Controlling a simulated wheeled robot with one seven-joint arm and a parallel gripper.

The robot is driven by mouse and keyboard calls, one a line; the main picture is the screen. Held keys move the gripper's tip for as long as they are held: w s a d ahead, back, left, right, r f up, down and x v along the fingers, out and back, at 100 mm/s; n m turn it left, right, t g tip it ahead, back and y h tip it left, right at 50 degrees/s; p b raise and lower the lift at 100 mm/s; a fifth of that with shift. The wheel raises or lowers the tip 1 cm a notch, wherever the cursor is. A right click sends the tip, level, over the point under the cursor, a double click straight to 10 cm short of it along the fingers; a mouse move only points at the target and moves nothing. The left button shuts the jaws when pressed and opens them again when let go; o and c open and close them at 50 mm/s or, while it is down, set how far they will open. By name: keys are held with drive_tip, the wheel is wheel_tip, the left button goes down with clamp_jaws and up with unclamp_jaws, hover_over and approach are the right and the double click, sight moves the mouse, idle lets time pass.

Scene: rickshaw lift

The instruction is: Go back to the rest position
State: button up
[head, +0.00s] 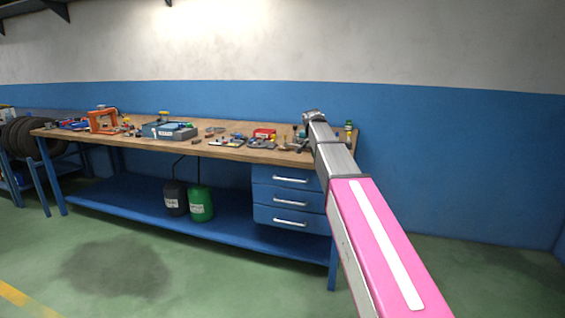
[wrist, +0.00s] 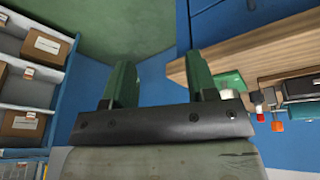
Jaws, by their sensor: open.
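My gripper (wrist: 162,85) shows in the wrist view with its two green fingers spread wide apart. It is open and nothing is between the fingers. In the head view my pink and grey arm reaches out from the lower right toward the right end of the workbench (head: 252,154). The arm's far end overlaps the bench's right end in that view, and the fingers cannot be made out there. In the wrist view the bench's wooden edge (wrist: 245,50) lies to the right of the fingers.
Tools and a grey-blue toolbox (head: 168,131) lie on the bench. Blue drawers (head: 290,200) hang under its right end, and a green canister (head: 201,204) stands on the lower shelf. Tyres (head: 22,136) are at far left. Shelves with boxes (wrist: 40,45) show in the wrist view. The front floor is clear.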

drive_tip(key=s+d+f+n+y, duration=0.1)
drive_tip(key=s+f+n, duration=0.3)
drive_tip(key=s+f, duration=1.1)
drive_tip(key=s+d+f+n+g+y, duration=0.1)
drive_tip(key=s+f+n, duration=0.4)
drive_tip(key=s+f, duration=1.1)
wheel_tip(320, 180, down, 5)
drive_tip(key=shift+d+r+n+g+y, duration=0.15)
drive_tip(key=shift+d+n+g+y, duration=0.15)
drive_tip(key=shift+y, duration=0.3)
